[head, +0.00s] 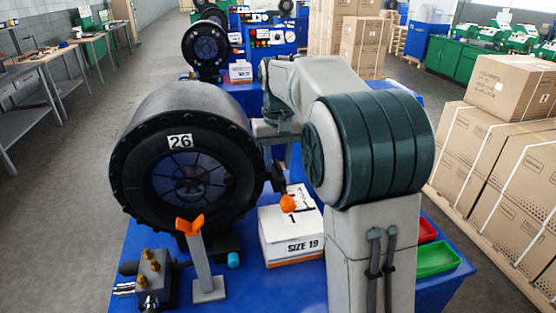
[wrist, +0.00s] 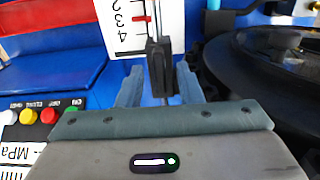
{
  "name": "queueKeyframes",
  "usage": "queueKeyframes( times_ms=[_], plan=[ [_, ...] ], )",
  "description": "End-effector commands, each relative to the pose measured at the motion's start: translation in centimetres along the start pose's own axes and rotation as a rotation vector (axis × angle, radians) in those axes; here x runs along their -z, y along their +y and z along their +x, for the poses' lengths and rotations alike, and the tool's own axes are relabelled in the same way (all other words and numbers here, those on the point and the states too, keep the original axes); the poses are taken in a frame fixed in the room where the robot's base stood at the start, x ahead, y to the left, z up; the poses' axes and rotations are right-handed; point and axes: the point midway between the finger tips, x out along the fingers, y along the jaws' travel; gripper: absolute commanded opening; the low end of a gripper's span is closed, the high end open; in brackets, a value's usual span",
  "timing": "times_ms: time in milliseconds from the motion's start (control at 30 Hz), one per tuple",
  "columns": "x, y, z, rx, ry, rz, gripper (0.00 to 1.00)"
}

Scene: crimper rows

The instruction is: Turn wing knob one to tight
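An orange wing-shaped knob (head: 190,225) tops a grey post in front of the black crimper head marked 26. A second orange knob (head: 288,203) sits right of the head, close to a white face marked 1; I cannot tell whether that mark names the knob. In the wrist view, my gripper (wrist: 160,88) has its two fingers apart, one on each side of a black upright piece (wrist: 159,65). Contact with that piece is unclear. No orange knob shows in the wrist view. In the head view my fingers are hidden by my arm and the machine.
A white box marked SIZE 19 (head: 290,240) stands on the blue bench. A brass-fitted valve block (head: 152,272) is front left, a green tray (head: 437,259) right. The wrist view shows a numbered scale plate (wrist: 132,28), coloured buttons (wrist: 48,116) and the black round head (wrist: 265,70).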

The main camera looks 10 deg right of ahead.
Motion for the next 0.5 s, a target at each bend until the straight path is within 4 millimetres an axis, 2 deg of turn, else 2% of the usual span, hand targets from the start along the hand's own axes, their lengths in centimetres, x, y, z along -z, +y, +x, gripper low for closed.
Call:
queueKeyframes(
  times_ms=[267,300,400,500],
  plan=[
    [-0.01,0.01,0.26,0.000,0.000,0.000,0.33],
    [-0.01,0.01,0.26,0.000,0.000,0.000,0.30],
    [-0.01,0.02,0.25,0.000,0.000,0.000,0.02],
    [0.00,0.02,0.24,0.000,0.000,0.000,0.00]
  ],
)
